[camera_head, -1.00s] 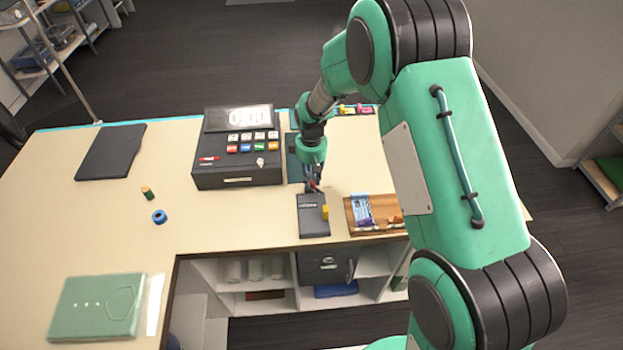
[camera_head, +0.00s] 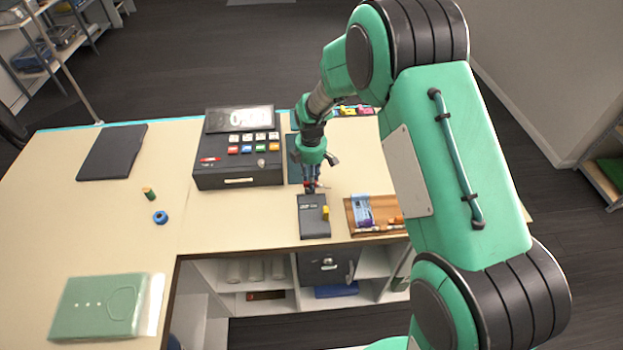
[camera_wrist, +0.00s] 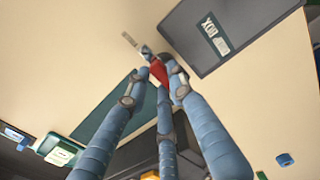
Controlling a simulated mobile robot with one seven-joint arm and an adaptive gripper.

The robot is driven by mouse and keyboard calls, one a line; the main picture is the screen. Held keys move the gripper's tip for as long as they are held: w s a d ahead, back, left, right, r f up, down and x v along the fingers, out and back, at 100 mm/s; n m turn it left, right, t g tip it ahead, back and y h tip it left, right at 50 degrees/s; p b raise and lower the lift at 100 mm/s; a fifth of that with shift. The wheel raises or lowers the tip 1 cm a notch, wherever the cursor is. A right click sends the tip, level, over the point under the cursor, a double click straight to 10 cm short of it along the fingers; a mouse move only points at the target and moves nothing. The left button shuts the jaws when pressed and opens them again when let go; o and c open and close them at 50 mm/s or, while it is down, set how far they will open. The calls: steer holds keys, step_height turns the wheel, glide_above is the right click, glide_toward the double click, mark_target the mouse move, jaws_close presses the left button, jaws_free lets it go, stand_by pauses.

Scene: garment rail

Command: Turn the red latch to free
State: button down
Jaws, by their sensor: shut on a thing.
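In the wrist view my gripper's fingers (camera_wrist: 160,75) are closed around a small red piece (camera_wrist: 159,72), which I take to be the red latch. A thin pale-grey tip (camera_wrist: 130,40) sticks out beyond it. The fingers hide much of the red piece, and I cannot tell what it is fixed to or its turn. The dark box, lettered "BOX", also shows in the wrist view (camera_wrist: 215,30), close beside the fingertips.
A black case (camera_head: 238,165) with coloured buttons and a small red bar stands left of my gripper. A wooden tray (camera_head: 375,230) with a blue packet lies to the right. A dark teal mat (camera_wrist: 100,125) lies below my gripper. The counter's left middle is mostly clear.

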stand_by(0.4)
steer(key=c, duration=1.5)
jaws_free()
steer(key=shift+r, duration=6)
